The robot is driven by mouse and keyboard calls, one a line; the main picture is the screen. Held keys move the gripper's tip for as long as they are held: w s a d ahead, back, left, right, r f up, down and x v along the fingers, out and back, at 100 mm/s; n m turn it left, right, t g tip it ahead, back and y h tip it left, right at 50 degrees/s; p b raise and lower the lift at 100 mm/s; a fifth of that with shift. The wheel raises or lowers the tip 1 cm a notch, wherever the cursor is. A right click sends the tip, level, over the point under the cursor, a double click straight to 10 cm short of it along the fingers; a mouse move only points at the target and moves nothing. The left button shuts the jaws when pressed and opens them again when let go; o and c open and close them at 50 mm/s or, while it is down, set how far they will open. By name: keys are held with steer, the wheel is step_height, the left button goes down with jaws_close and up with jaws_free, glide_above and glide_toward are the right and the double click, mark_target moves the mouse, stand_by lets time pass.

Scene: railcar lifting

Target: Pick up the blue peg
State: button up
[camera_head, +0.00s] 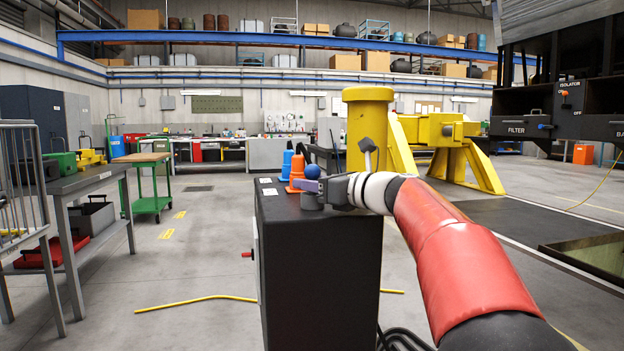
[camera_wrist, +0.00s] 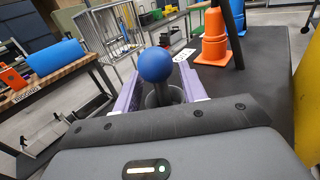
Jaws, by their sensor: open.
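A blue ball-topped peg (camera_head: 312,171) stands upright in a grey round holder (camera_head: 312,201) on the black cabinet (camera_head: 320,255). In the wrist view, the blue ball (camera_wrist: 155,64) sits on a dark stem that goes down into the holder. My gripper (camera_head: 308,186) reaches in from the right at the peg's height. Its purple fingers are apart, one on each side of the peg in the wrist view (camera_wrist: 158,87). I cannot tell whether either finger touches the stem. The lower stem is partly hidden by the gripper.
An orange cone (camera_head: 297,174) and a blue cone (camera_head: 287,164) stand on the cabinet beside the peg; the orange cone is close to my gripper. A yellow post (camera_head: 368,115) rises behind. A grey workbench (camera_head: 85,180) is at left, with open floor between it and the cabinet.

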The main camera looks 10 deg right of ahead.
steer(key=shift+w, duration=0.1)
steer(key=shift+a, duration=0.1)
jaws_close()
stand_by(0.3)
